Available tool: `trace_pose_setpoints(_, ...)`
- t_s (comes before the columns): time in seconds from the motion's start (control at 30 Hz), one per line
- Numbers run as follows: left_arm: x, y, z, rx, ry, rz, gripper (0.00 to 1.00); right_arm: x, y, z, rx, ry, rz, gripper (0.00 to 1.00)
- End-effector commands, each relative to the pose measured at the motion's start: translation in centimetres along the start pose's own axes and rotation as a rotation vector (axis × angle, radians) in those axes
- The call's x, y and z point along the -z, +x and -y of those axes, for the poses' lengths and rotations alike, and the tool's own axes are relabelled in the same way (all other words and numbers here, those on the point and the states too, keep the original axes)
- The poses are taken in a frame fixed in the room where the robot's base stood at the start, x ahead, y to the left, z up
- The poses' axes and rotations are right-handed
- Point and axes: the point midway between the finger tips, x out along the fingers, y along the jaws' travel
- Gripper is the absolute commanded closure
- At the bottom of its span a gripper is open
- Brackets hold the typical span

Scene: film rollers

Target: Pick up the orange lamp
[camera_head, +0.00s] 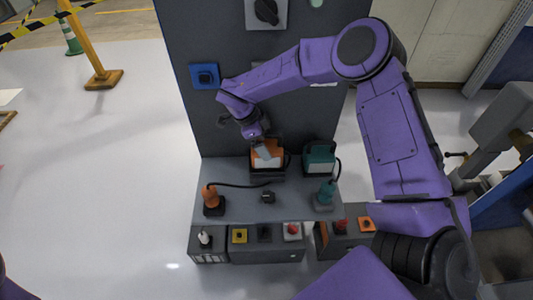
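The orange lamp (274,162), boxy with a pale face and a dark base, stands at the back of the grey bench top, against the dark panel. My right arm reaches in from the right, and its gripper (262,149) is at the top of the orange lamp, covering part of it. Whether the fingers touch it or are closed cannot be made out. My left gripper is out of view.
A teal lamp (319,160) stands close to the right of the orange one. A smaller orange device (210,196) with a black cable and a teal device (327,192) stand nearer the front. A small black part (267,197) lies between. Control boxes (265,246) line the front.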

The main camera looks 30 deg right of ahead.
Motion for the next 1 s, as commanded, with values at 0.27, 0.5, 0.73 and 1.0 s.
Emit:
trace_pose_setpoints(0.27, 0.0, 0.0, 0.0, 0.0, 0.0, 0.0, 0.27, 0.0, -0.1, 0.0, 0.001, 0.0, 0.001, 0.98)
trace_pose_setpoints(0.5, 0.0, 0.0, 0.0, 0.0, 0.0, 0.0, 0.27, 0.1, -0.3, 0.1, 0.002, 0.001, 0.001, 0.98)
trace_pose_setpoints(0.73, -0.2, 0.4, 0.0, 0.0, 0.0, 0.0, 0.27, 1.1, -2.8, 0.1, 0.005, 0.003, 0.004, 0.98)
trace_pose_setpoints(1.0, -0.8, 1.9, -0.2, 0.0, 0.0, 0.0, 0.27, 6.0, -7.7, -4.8, 0.007, 0.001, 0.006, 0.98)
